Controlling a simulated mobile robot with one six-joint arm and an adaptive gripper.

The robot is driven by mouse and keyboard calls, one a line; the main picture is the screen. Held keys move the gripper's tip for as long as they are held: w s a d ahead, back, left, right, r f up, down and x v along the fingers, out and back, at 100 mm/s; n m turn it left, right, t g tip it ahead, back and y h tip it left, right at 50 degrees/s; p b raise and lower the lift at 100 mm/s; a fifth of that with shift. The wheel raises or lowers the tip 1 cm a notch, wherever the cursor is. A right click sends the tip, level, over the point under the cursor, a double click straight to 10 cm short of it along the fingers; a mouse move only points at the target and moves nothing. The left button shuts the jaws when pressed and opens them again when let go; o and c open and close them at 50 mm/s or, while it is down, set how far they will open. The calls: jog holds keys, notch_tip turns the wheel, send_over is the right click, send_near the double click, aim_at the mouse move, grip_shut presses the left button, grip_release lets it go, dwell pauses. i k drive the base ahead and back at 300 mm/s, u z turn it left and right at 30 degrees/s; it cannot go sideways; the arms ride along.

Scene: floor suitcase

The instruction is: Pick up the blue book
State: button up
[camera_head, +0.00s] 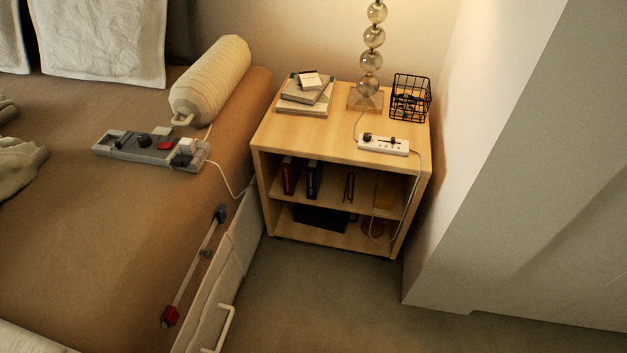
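A dark blue book (312,178) stands upright on the upper open shelf of the wooden nightstand (336,150). A dark red book (290,176) stands upright just to its left, with a narrow gap between them. The blue book's spine faces out. Its back part is in shadow inside the shelf. My gripper is not in view.
The nightstand top holds stacked books (306,92), a glass-ball lamp (371,62), a black wire basket (411,97) and a white power strip (384,144). A cord hangs across the shelf's right side. The bed (110,230) is left; carpet (320,305) in front is clear.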

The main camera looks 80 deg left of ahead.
aim_at(314, 167)
jog(key=i, duration=0.8)
jog(key=u, duration=2.9)
jog(key=i, duration=0.25)
jog(key=z, duration=0.45)
